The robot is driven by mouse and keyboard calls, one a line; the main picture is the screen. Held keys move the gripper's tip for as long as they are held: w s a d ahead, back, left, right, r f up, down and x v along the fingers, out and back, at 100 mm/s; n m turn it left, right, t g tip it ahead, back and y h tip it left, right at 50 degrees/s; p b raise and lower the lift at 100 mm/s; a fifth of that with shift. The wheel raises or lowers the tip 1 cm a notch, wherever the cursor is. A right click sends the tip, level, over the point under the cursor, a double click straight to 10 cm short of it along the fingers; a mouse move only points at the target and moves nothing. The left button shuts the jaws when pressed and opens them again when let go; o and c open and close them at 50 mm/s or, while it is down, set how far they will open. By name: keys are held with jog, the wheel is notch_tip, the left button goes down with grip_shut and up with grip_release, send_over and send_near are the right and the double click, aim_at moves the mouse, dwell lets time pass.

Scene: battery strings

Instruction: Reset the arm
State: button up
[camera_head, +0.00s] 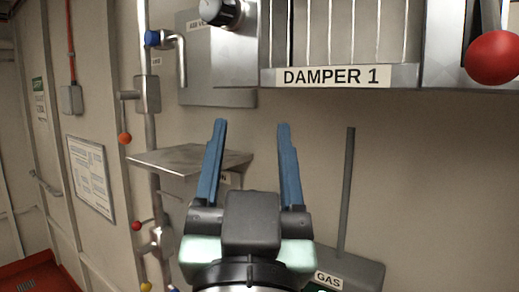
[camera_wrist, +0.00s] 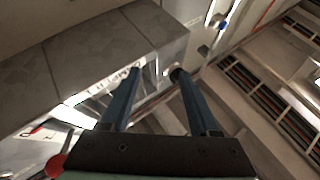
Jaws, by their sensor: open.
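My gripper (camera_head: 250,140) is in the lower middle of the head view, pointing up, with its two blue fingers spread apart. Nothing is between them. In the wrist view my gripper (camera_wrist: 155,80) also shows open and empty, its fingers in front of a box-like panel with a label. In the head view the fingertips appear below the DAMPER 1 panel (camera_head: 335,76). I cannot tell how far the fingers are from the wall.
A metal shelf (camera_head: 185,160) juts from the wall left of my gripper. A GAS box (camera_head: 350,270) with an upright bar stands at lower right. A red ball knob (camera_head: 493,58) is at upper right. Pipes with coloured knobs run down the left. Bare wall lies right of the bar.

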jog(key=s+r+n+t, duration=0.1)
jog(key=s+r+t, duration=0.2)
jog(key=s+r, duration=0.2)
jog(key=shift+s+d+r, duration=0.35)
jog(key=shift+r, duration=0.45)
